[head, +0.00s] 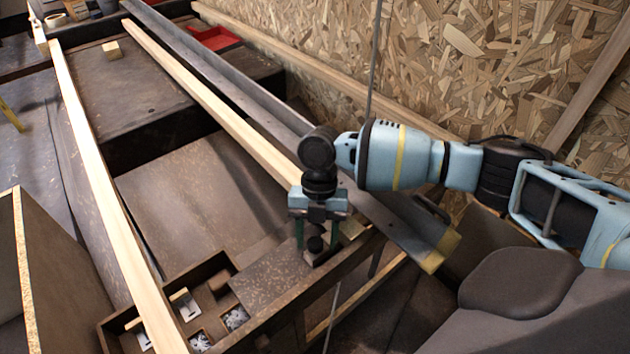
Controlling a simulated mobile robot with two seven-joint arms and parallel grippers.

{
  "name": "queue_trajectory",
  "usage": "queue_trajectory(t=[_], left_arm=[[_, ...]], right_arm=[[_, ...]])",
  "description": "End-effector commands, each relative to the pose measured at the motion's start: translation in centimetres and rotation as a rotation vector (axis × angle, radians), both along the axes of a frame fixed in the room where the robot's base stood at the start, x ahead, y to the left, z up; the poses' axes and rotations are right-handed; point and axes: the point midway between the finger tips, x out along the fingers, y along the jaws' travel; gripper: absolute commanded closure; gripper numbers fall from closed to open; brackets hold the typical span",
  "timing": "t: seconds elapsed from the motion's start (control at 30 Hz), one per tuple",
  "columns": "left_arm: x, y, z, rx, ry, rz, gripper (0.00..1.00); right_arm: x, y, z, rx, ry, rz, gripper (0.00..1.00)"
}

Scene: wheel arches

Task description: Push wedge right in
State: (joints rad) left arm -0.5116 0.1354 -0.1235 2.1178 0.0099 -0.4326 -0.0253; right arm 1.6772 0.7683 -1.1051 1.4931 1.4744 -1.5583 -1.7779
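My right gripper (316,240) points down at the near right corner of the bench. Its two green fingers are apart. A small dark knob on a block (318,257) shows between them, with gaps that look clear on both sides. A small pale wooden piece (352,229), possibly a wedge, lies just right of the gripper, partly hidden by it. Another small pale wooden block (112,50) lies on the far part of the bench. I cannot tell which piece is the wedge. My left gripper is not in view.
Two long pale wooden strips (95,180) (205,95) run along the bench. A dark metal rail (225,85) lies beside the right strip. A divided box (190,305) with small parts is at the near edge. A red tray (210,38) sits at the back.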

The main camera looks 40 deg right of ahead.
Motion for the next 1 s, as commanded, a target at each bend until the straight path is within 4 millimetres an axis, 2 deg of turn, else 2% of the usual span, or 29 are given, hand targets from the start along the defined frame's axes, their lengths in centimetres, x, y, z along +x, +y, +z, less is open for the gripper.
queue_trajectory(t=[0.33,0.7,0.83,1.0], left_arm=[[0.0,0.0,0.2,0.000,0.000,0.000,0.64],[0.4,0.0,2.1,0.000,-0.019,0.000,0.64],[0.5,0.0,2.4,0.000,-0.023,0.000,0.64],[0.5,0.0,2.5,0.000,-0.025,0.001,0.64]], right_arm=[[0.2,0.1,0.6,0.003,-0.002,0.001,0.49],[1.7,-1.4,5.8,0.004,-0.003,-0.001,0.49],[2.0,-1.8,6.8,0.003,-0.001,0.000,0.49],[2.2,-1.9,7.3,0.003,0.000,0.001,0.49]])
